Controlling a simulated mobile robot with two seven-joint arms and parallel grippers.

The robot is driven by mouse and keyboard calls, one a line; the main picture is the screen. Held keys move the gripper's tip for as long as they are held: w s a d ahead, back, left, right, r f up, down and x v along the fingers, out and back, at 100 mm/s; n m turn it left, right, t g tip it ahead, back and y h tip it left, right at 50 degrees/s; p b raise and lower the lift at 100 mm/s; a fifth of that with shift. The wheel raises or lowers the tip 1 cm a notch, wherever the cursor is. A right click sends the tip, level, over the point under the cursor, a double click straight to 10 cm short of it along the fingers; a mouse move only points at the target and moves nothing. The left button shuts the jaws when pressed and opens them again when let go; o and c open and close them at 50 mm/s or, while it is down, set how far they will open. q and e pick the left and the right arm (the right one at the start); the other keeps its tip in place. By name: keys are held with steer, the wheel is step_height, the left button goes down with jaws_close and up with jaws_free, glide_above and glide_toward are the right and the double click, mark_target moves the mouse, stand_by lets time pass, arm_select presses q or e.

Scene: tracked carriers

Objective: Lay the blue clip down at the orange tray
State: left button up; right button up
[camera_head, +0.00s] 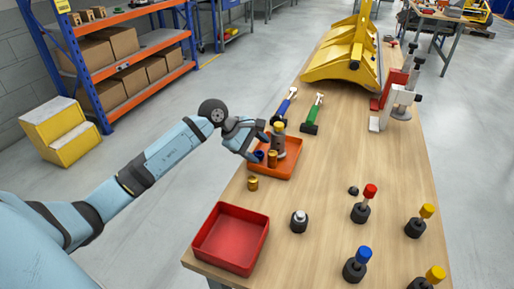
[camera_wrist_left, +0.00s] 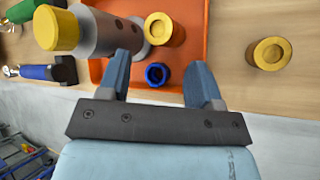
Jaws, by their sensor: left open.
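The blue clip, a small dark-blue ring-like piece (camera_wrist_left: 156,74), is on the orange tray, near its edge. It also shows in the head view (camera_head: 259,155). The orange tray (camera_head: 287,167) is on the wooden table and shows in the left wrist view too (camera_wrist_left: 190,45). My left gripper (camera_head: 262,146) is open over the tray's near-left side. In the left wrist view its fingers (camera_wrist_left: 160,66) stand apart on either side of the blue clip, with gaps to it. My right gripper is out of view.
A grey cylinder with a yellow cap (camera_head: 279,139) and a brass cylinder (camera_head: 272,159) stand in the tray. Another brass cylinder (camera_head: 253,183) is outside it. A red tray (camera_head: 231,238) lies nearer. Blue-handled (camera_head: 284,106) and green-handled (camera_head: 312,117) tools lie behind.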

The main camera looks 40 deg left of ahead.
arm_select(q)
steer(key=v, duration=1.3)
steer(key=shift+s+a+r, duration=0.2)
steer(key=shift+a+r, duration=0.05)
